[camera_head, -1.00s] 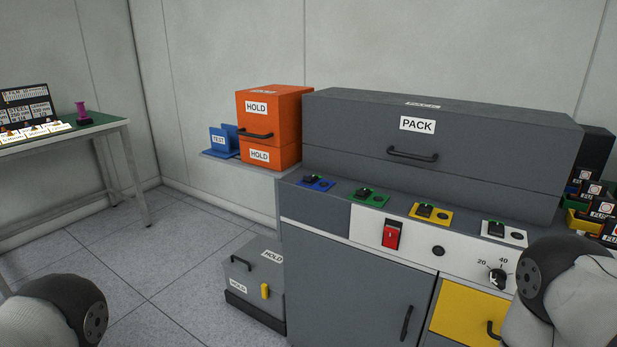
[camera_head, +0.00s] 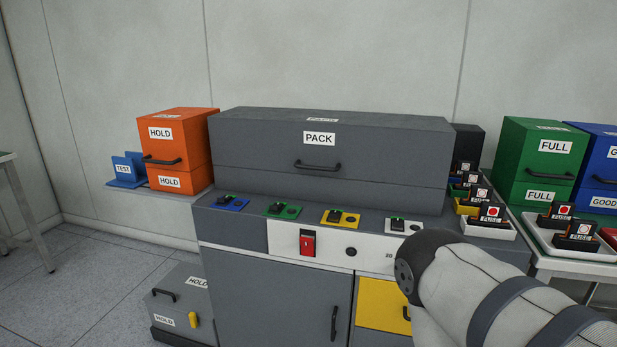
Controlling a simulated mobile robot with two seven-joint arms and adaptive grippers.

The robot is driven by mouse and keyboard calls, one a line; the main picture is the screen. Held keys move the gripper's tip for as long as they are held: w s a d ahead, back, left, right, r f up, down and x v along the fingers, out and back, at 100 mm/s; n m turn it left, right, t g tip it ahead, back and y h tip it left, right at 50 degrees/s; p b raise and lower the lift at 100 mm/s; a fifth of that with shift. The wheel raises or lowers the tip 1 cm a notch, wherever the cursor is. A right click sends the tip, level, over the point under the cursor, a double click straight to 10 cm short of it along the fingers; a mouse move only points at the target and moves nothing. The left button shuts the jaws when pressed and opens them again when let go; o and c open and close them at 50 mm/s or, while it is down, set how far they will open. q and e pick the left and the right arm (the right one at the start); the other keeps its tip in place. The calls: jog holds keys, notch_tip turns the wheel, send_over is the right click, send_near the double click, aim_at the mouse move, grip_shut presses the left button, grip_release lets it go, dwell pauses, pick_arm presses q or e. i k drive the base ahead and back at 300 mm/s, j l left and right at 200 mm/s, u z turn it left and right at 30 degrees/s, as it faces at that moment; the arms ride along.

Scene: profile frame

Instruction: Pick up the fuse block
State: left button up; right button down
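Several black blocks with FUSE labels and red or pale round marks are at the right. Two fuse blocks, a rear one (camera_head: 556,215) and a front one (camera_head: 577,237), sit in a white tray (camera_head: 543,240) on the right table. Another fuse block (camera_head: 490,213) sits in a smaller white bin (camera_head: 487,230), with more dark blocks in coloured bins behind it. I cannot tell which one the task means. My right arm comes in from the lower right, in front of the machine; its gripper is out of view. My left arm and gripper are out of view.
The grey PACK machine (camera_head: 260,160) fills the middle, with small black parts on blue, green, yellow and white pads. An orange HOLD box (camera_head: 190,120) stands left. Green FULL boxes (camera_head: 515,150) and a blue box (camera_head: 590,155) stand right. A grey HOLD case (camera_head: 180,290) is on the floor.

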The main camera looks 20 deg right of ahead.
aim_at(491, 215)
jog(key=z, duration=1.65)
